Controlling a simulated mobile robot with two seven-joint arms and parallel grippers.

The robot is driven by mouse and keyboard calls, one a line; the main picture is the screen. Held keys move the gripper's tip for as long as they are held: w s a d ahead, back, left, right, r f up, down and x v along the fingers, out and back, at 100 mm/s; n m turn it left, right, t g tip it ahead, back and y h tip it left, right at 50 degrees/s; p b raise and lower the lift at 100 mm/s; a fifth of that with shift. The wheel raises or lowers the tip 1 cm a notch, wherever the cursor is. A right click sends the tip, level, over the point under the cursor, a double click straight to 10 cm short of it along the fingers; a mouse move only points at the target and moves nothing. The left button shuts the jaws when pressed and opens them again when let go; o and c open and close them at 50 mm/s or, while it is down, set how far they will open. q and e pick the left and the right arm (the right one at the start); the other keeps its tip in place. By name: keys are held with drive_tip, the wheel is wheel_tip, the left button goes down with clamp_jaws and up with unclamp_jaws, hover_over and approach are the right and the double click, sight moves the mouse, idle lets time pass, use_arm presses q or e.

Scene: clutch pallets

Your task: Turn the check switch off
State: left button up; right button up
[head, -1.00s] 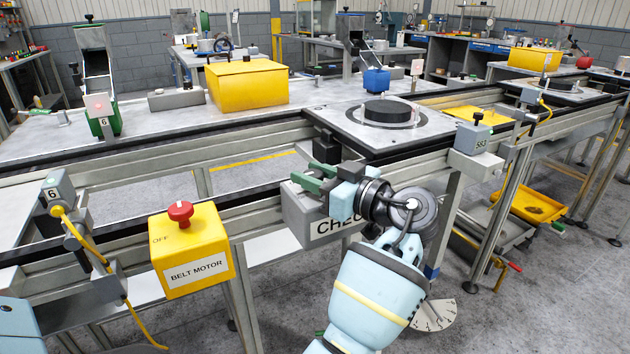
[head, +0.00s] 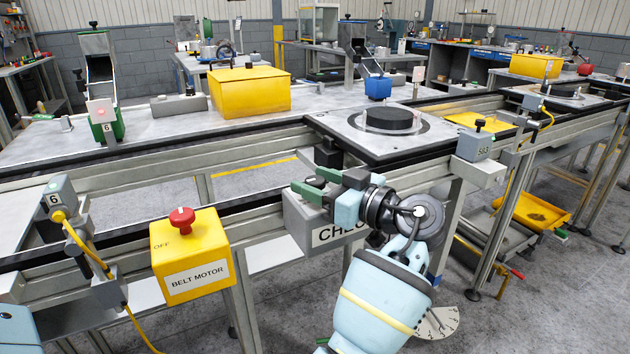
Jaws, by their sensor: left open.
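The check switch is a grey box (head: 302,222) on the front rail of the line, with a white label that begins "CHEC". The rest of the label is hidden behind my arm. My left gripper (head: 316,183), with green fingertips, is at the top of this box. Its fingers are open, one nearer and one farther. A small grey part shows between the fingertips; I cannot tell if it is the switch's lever or its position. I cannot tell whether the fingers touch the box. My right gripper is not in view.
A yellow belt motor box (head: 193,258) with a red knob (head: 182,220) and "OFF" on top stands left of the check box. A pallet plate (head: 350,137) with a black disc (head: 388,119) lies behind. A grey box marked 583 (head: 474,145) is to the right.

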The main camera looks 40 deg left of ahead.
sight(323, 184)
use_arm(q)
drive_tip(key=d, duration=0.6)
drive_tip(key=shift+d+b, duration=0.3)
drive_tip(key=shift+d, duration=0.3)
